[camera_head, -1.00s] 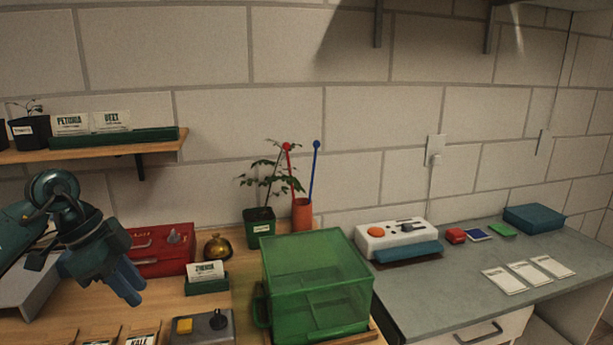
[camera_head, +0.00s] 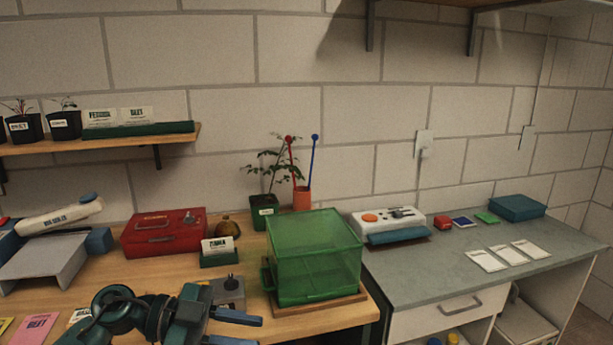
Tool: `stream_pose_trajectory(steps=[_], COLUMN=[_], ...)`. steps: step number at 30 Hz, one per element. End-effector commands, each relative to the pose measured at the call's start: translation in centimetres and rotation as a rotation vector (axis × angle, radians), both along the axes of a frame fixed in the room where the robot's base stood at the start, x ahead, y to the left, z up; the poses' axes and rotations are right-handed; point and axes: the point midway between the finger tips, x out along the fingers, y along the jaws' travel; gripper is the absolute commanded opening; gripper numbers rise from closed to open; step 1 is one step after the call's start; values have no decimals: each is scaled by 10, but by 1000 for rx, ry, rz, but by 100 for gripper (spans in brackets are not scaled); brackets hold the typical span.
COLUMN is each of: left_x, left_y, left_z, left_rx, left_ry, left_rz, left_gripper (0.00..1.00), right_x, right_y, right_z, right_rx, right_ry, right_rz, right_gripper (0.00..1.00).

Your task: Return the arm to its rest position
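My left arm comes in at the bottom left, dark green with blue fingers. Its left gripper (camera_head: 238,329) points right, low in front of the bench's front edge area. The two blue fingers are apart, with a gap and nothing visible between them. The lower finger is partly cut off by the bottom of the picture. My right arm and gripper do not show.
A green translucent box (camera_head: 315,250) stands on a wooden base right of the gripper. A grey switch box (camera_head: 228,290) sits just behind it. A red toolbox (camera_head: 165,233) and a name-card holder (camera_head: 218,258) stand further back. The grey counter (camera_head: 440,275) is at right.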

Motion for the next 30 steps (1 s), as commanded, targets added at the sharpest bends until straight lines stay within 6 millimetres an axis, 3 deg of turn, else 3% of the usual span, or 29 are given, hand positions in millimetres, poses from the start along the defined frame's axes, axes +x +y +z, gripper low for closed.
stream_pose_trajectory(steps=[1, 4, 7, 9, 11, 13, 15, 19, 24, 30], left_x=[-9, -12, -9, -8, -13, -28, -51, -100, -143, -152], left_y=[-17, -28, -20, -6, 8, 24, 36, 45, 45, 45], left_z=[-1, 2, -11, -34, -63, -105, -148, -205, -240, -246], left_rx=[-147, -401, -548, -573, -543, -451, -323, -107, 53, 90], left_ry=[-19, -67, -64, -24, 33, 125, 232, 404, 532, 557], left_rz=[38, 219, 488, 704, 886, 1076, 1217, 1330, 1350, 1347], left_gripper=[24, 24, 24, 24, 24, 24, 24, 24, 24, 24], right_x=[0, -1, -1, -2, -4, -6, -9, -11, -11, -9], right_y=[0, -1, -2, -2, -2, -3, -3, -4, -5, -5], right_z=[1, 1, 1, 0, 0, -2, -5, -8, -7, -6], right_rx=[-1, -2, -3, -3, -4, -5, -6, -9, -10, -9], right_ry=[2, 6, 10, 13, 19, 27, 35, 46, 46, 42], right_rz=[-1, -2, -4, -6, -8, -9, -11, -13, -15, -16], right_gripper=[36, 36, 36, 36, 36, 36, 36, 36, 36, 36])
